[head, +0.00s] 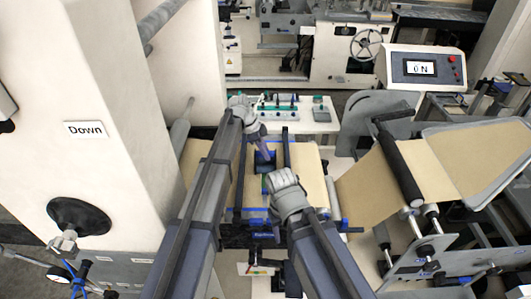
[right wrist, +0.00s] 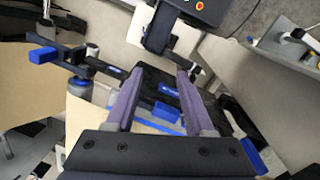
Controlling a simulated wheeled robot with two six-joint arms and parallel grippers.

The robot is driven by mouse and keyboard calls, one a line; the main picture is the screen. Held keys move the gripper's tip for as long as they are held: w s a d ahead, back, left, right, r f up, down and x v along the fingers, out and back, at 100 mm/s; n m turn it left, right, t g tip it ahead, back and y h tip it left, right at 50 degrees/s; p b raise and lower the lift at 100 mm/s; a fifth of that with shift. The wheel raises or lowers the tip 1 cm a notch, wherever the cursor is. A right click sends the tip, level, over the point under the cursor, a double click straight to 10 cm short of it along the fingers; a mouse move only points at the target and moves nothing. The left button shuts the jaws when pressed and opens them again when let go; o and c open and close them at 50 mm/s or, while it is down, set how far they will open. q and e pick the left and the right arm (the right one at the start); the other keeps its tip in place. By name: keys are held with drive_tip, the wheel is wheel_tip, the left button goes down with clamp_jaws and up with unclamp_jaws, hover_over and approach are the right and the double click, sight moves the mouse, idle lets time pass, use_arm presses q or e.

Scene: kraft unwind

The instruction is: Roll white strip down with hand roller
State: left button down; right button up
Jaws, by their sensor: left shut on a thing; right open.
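My left gripper (head: 264,152) is over the brown kraft paper (head: 312,180), between two dark rails, in the head view. It is shut on a dark blue thing (head: 265,164), mostly hidden by the fingers; I cannot tell if this is the hand roller. My right gripper (head: 268,180) is lower and nearer, above the same work area. In the right wrist view its two purple fingers (right wrist: 160,78) stand apart with nothing held. A blue part (right wrist: 167,112) shows between and beyond them. I cannot make out the white strip; the arms cover much of the paper.
A black bar with blue ends (head: 262,234) crosses the near side. A kraft web (head: 375,195) runs over a black roller at the right. A display box (head: 420,68) reads 0 N. A white bench (head: 300,118) with small tools stands behind. A machine column marked Down rises left.

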use_arm(q)
drive_tip(key=shift+w, duration=3.2)
